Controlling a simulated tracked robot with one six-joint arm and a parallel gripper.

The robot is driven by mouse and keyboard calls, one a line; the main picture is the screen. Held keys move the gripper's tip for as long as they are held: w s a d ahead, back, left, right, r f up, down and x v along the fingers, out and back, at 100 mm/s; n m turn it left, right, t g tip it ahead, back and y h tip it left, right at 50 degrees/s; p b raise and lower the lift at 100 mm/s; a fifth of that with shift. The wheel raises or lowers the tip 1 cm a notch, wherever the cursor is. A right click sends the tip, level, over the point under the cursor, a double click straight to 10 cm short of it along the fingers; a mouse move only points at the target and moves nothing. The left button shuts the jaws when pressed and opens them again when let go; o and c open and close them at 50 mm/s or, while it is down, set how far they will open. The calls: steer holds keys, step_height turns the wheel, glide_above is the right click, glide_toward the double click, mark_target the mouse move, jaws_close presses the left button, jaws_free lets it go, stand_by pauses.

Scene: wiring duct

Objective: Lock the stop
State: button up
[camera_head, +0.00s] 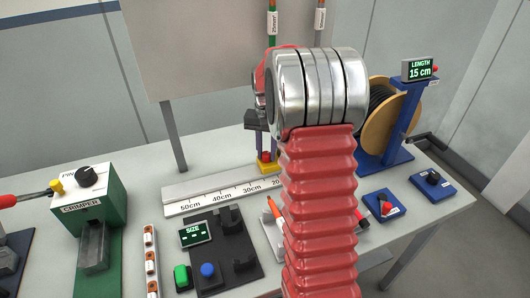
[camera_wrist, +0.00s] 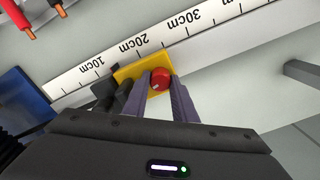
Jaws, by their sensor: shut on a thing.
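The stop is a yellow block (camera_wrist: 127,73) with a red knob (camera_wrist: 160,80), beside the ruler rail (camera_wrist: 85,78) near its 20cm mark in the wrist view. In the head view the yellow block (camera_head: 267,168) and red knob (camera_head: 265,156) show just left of my arm. In the head view my arm hides part of the gripper and the right end of the rail.
A green crimper (camera_head: 90,212) stands at the left. A size display (camera_head: 195,233) and dark block fixture (camera_head: 235,255) lie in front of the rail. A cable spool (camera_head: 380,118) with a display reading LENGTH 15 cm (camera_head: 419,70) stands at the right. Orange-ended wires (camera_wrist: 35,22) show at the wrist view's upper left.

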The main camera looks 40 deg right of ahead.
mark_target(267, 153)
steer(key=shift+w+m, duration=0.1)
steer(key=shift+m, duration=1.1)
steer(key=o, duration=1)
steer(key=shift+o, duration=0.2)
steer(key=shift+r, duration=0.15)
step_height(267, 153, up, 14)
steer(key=shift+f, duration=0.25)
